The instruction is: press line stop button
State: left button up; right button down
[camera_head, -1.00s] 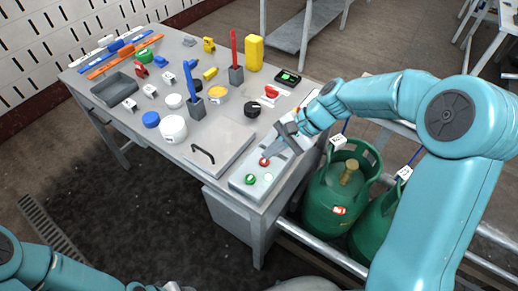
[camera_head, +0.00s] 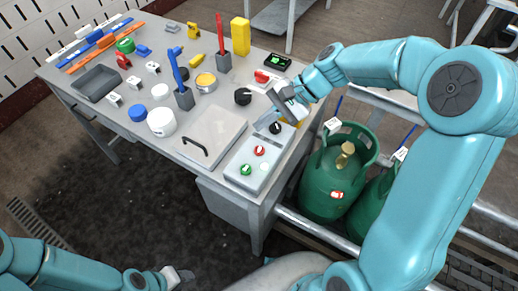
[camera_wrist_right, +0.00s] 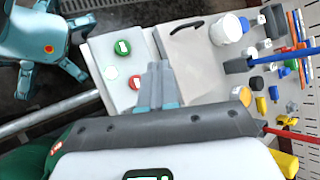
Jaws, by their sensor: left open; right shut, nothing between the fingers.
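A grey control panel (camera_head: 240,180) sits at the table's near right corner. It carries a green button (camera_head: 246,169), a red button (camera_head: 259,150), a pale button (camera_head: 265,167) and a black knob (camera_head: 274,128). My right gripper (camera_head: 262,124) is shut and empty, apart from the red button, over the panel's far end. In the right wrist view, the shut fingers (camera_wrist_right: 156,68) show beside the red button (camera_wrist_right: 135,82), with the green button (camera_wrist_right: 122,47) further up. My left gripper (camera_head: 182,275) is open and empty, low at the bottom, off the table.
A grey plate with a black handle (camera_head: 212,135) lies left of the panel. Green gas cylinders (camera_head: 328,185) stand right of the table. Pots, a grey tray (camera_head: 96,84), tools and a yellow block (camera_head: 240,36) fill the rest of the table.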

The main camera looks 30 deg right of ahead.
jog(key=b, duration=0.5)
send_over(263, 149)
notch_tip(263, 149, down, 6)
jog(key=shift+s+f, duration=0.1)
jog(key=shift+f, duration=0.1)
jog(key=shift+f+b, duration=0.35)
jog(key=shift+f, duration=0.3)
jog(key=shift+f, duration=0.1)
dwell(0.9)
jog(key=shift+f+b, duration=0.3)
jog(key=shift+f+b, duration=0.35)
jog(key=shift+f, duration=0.15)
dwell(0.5)
jog(key=shift+r, duration=0.1)
jog(key=shift+r+p, duration=0.8)
jog(key=shift+r, duration=0.05)
